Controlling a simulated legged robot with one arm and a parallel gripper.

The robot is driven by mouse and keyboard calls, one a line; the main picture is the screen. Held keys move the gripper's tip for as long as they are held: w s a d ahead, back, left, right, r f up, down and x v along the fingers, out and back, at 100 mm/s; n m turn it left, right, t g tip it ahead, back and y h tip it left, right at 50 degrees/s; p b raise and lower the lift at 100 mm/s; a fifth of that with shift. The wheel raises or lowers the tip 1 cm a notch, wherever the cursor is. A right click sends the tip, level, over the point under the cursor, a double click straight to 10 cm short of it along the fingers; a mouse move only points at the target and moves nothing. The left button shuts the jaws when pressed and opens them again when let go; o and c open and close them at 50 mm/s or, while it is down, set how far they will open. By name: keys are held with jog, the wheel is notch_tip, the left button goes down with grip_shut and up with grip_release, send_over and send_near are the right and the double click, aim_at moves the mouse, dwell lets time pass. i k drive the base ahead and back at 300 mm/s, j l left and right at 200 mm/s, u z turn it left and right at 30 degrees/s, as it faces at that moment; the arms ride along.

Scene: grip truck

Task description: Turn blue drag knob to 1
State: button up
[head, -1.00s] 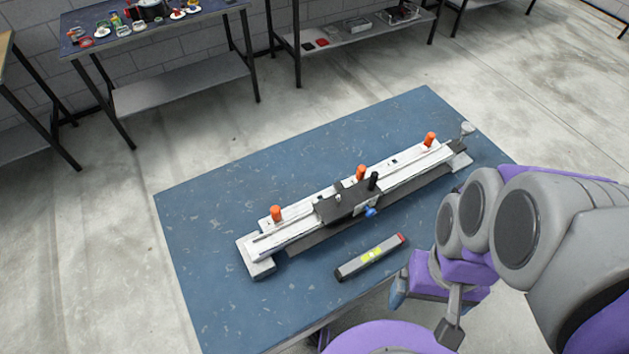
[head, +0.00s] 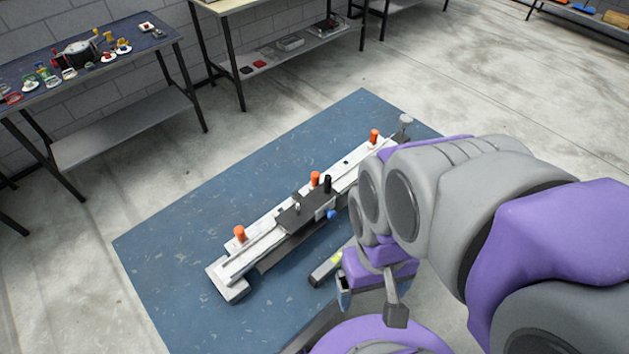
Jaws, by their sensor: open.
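The blue drag knob (head: 331,214) is a small blue piece on the near side of the dark carriage (head: 298,215). The carriage sits midway along a long pale rail device (head: 240,262) on the blue table. The knob's setting is too small to read. My gripper (head: 370,300) is open, below and to the right of the knob in the picture, clearly apart from it. No object shows between its fingers. My arm hides the right part of the rail's near side.
A grey level (head: 325,270) lies on the blue table top (head: 160,240), partly hidden behind my gripper. Orange knobs (head: 240,233) and a black knob (head: 327,184) stand up from the device. The table's left part is clear. Other benches stand along the wall.

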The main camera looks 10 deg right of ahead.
aim_at(332, 214)
jog(key=k+l, duration=0.35)
jog(key=k+l+z, duration=0.15)
jog(key=k+l, duration=0.2)
jog(key=l, duration=0.2)
